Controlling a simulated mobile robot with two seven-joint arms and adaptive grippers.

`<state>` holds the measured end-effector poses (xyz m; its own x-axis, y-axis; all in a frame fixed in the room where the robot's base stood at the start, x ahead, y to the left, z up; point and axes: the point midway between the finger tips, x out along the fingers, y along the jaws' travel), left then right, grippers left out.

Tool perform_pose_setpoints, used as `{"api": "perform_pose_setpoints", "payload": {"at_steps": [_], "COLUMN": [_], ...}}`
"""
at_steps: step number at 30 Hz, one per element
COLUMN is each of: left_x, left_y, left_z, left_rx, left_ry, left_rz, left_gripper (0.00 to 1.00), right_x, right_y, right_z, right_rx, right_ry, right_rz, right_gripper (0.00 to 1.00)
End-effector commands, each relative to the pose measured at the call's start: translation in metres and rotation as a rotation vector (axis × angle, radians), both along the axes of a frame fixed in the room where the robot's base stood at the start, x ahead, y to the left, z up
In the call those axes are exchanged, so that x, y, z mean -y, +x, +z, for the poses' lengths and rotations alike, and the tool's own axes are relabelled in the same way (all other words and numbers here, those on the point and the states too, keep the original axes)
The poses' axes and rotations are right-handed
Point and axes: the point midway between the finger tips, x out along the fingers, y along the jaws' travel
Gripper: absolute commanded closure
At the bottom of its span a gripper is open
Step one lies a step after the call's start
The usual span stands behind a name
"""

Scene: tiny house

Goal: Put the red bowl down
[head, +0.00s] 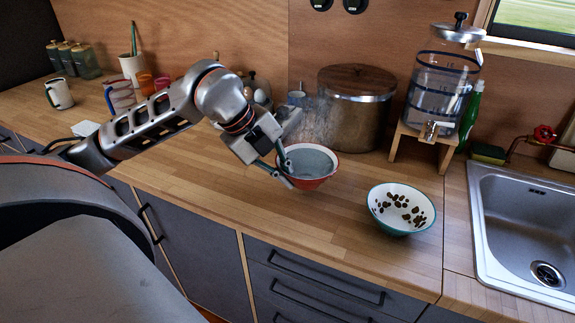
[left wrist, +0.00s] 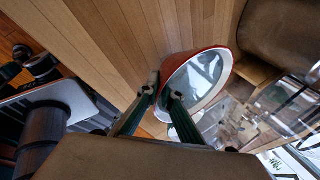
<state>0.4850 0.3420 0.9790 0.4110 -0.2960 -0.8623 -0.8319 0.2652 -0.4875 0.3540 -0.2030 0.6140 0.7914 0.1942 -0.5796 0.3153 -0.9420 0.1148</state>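The red bowl (head: 314,180), with a red outside and a pale grey-blue inside, is over the wooden counter in front of the large pot. It also shows in the left wrist view (left wrist: 199,72). My left gripper (head: 287,174) is at the bowl's left rim, with one finger outside the wall and one inside. In the left wrist view its fingertips (left wrist: 162,88) are close together on the rim. The bowl's base is partly hidden, and I cannot tell whether it touches the counter. My right gripper is not in view.
A white bowl (head: 402,209) with dark spots and a teal outside stands to the right. Behind are the wood-lidded pot (head: 352,112) and a glass dispenser (head: 440,90) on a stand. The sink (head: 525,225) is far right. The front counter is clear.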

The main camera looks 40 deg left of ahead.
Motion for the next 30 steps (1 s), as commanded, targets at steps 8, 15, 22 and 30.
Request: {"api": "perform_pose_setpoints", "payload": {"at_steps": [8, 15, 22, 30], "left_x": [0.000, 0.000, 0.000, 0.000], "left_y": [0.000, 0.001, 0.001, 0.000], "left_z": [-0.020, -0.038, -0.038, -0.040], "left_rx": [0.001, 0.005, 0.006, 0.000], "left_ry": [0.000, 0.000, 0.001, 0.001], "left_rz": [0.000, 0.001, 0.000, 0.000], "left_gripper": [1.00, 1.00, 1.00, 0.88], "right_x": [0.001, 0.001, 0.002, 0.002], "right_y": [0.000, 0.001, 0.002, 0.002], "right_z": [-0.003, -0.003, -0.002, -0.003], "right_rx": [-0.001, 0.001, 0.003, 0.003], "right_ry": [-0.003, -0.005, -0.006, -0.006], "right_rz": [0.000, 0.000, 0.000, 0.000], "right_gripper": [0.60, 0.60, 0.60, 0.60]}}
